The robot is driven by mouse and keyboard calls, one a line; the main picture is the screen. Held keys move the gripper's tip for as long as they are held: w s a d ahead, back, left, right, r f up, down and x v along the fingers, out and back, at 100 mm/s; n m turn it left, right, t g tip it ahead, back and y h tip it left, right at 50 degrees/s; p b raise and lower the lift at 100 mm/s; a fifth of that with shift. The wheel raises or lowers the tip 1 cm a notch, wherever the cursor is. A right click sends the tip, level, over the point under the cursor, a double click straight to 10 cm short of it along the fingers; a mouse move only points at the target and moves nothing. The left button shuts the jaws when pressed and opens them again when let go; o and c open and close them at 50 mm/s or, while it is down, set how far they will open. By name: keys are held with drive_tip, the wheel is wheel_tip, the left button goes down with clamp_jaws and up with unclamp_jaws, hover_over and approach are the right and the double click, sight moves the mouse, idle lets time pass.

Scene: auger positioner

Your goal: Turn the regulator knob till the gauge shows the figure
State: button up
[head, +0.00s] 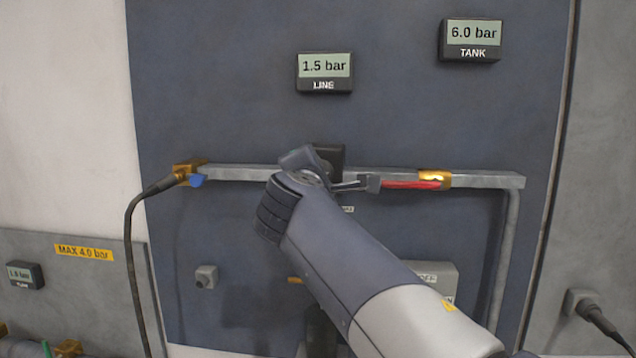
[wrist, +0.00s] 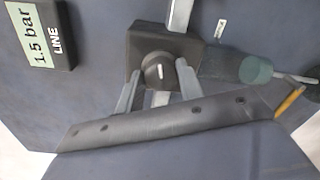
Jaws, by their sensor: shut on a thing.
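The LINE gauge (head: 324,66) reads 1.5 bar; it also shows turned on its side in the wrist view (wrist: 38,36). The TANK gauge (head: 472,34) reads 6.0 bar. The dark regulator block (head: 331,157) sits on the pipe below the LINE gauge, mostly hidden by my wrist in the head view. In the wrist view its round black knob (wrist: 157,72) carries a white mark. My gripper (wrist: 157,84) is shut on the knob, one grey finger on each side. The fingertips are hidden in the head view.
A yellow label (head: 84,252) reads MAX 4.0 bar. A black hose (head: 131,240) hangs at the left.

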idle(0.3)
drive_tip(key=o, duration=1)
drive_tip(key=shift+w+d+f, duration=0.1)
drive_tip(key=shift+w, duration=0.05)
drive_tip(key=shift+c, duration=0.2)
drive_tip(key=b+v, duration=0.2)
drive_tip(key=v, duration=0.9)
drive_tip(key=shift+w, duration=0.2)
drive_tip(key=p+x, duration=0.2)
drive_tip(key=x, duration=0.8)
drive_tip(key=shift+w, duration=0.25)
